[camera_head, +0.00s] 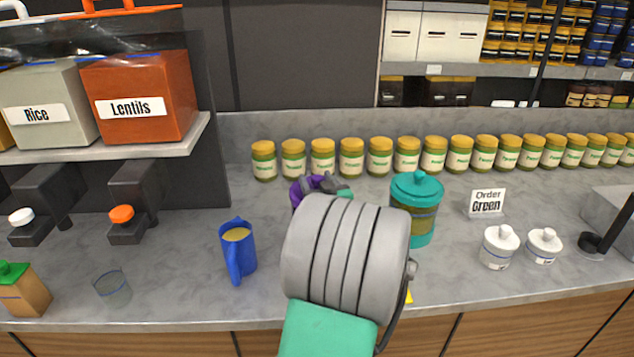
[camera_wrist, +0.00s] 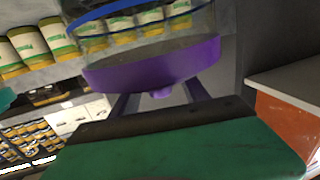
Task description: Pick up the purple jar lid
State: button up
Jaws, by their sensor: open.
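The purple jar lid (camera_wrist: 155,68) fills the upper middle of the wrist view, which shows the scene upside down. It sits on a clear glass jar (camera_wrist: 140,35) with a blue band. Its small round knob (camera_wrist: 162,93) points toward my gripper. My gripper (camera_wrist: 161,98) is open, with one finger on each side of the knob; I cannot tell whether they touch it. In the head view the purple lid (camera_head: 299,190) shows only in part, behind my gripper (camera_head: 325,184) and my arm. The jar's body is hidden there.
A teal-lidded jar (camera_head: 415,210) stands close to the right of my arm. A blue jug (camera_head: 237,250) is to the left. A row of yellow-lidded jars (camera_head: 351,158) lines the back. Two white pots (camera_head: 499,248) and a sign (camera_head: 486,202) are farther right.

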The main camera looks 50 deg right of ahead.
grip_shut()
dwell(0.6)
